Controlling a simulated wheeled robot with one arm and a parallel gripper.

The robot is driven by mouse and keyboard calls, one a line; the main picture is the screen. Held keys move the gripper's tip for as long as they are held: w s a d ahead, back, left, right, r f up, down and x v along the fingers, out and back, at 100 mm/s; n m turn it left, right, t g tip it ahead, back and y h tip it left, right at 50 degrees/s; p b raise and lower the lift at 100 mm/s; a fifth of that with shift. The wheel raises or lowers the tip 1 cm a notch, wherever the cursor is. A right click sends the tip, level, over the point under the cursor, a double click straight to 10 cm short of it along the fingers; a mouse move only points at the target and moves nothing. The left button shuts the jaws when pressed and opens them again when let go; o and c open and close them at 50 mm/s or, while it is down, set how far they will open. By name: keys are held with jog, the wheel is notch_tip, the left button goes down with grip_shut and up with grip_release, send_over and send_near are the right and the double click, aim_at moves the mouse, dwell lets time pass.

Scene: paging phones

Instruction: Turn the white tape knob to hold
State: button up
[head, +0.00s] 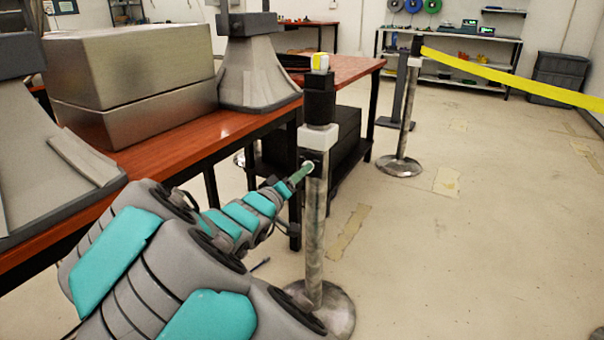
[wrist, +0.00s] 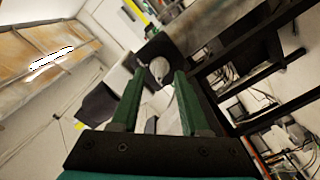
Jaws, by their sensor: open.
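A metal post (head: 314,230) stands upright on a round base, with a black and white head near its top. In the wrist view a pale rounded knob (wrist: 159,70) shows ahead, between and just beyond the fingertips. My gripper (head: 306,170) reaches the post just below its white collar (head: 319,137); the fingers partly cover that spot. In the wrist view my gripper (wrist: 153,82) is open, with two green fingers apart and nothing held between them. I cannot tell whether a finger touches the knob, nor read its setting.
A red-brown table (head: 170,140) with a metal box (head: 140,75) and grey speaker-like housings is at left, close to my arm. A second post (head: 403,120) holds a yellow tape (head: 510,78) at the back. The floor at right is clear.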

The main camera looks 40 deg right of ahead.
jog(key=shift+w+d, duration=0.25)
jog(key=shift+d, duration=0.45)
jog(key=shift+c, duration=0.2)
grip_shut()
